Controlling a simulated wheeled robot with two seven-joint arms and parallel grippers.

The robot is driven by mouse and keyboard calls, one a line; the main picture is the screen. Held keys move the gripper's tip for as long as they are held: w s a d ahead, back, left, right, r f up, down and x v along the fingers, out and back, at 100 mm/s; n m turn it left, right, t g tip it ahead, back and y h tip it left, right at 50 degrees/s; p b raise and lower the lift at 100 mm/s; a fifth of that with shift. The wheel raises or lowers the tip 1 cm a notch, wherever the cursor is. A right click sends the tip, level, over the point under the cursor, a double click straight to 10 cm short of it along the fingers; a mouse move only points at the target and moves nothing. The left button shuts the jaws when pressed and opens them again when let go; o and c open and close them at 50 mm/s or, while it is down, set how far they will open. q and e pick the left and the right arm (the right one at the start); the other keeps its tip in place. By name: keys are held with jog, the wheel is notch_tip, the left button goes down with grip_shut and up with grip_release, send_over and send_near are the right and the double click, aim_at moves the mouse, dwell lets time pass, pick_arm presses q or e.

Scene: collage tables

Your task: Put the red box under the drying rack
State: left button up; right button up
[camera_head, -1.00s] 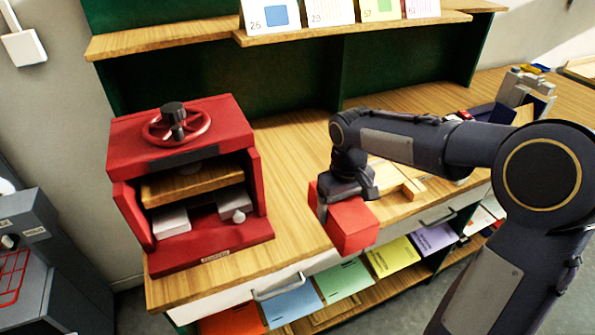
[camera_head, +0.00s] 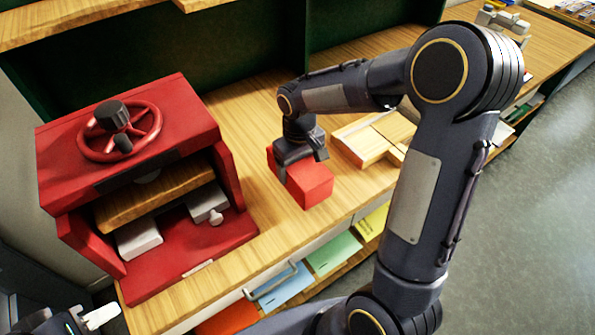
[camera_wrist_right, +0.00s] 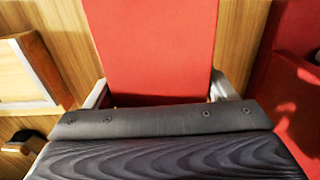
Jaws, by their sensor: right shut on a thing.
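The red box (camera_head: 304,184) is held in my right gripper (camera_head: 302,165) over the wooden table, right of the red press. I cannot tell whether its underside touches the table. In the right wrist view the red box (camera_wrist_right: 152,45) fills the upper middle, between the two grey fingers of the right gripper (camera_wrist_right: 160,95). My left gripper (camera_head: 92,318) shows only partly at the bottom left corner, and its opening cannot be made out. I cannot identify the drying rack with certainty in these views.
The red press (camera_head: 135,140) with a handwheel stands left of the box. Pale wooden pieces (camera_head: 368,145) lie right of the box, with bare tabletop (camera_head: 243,115) behind it. Coloured sheets (camera_head: 333,253) lie on a shelf below the front edge.

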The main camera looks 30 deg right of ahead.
notch_tip(320, 180, down, 3)
jog(key=shift+f, duration=0.15)
jog(key=shift+f, duration=0.15)
jog(key=o, duration=1)
jog(key=shift+o, duration=0.2)
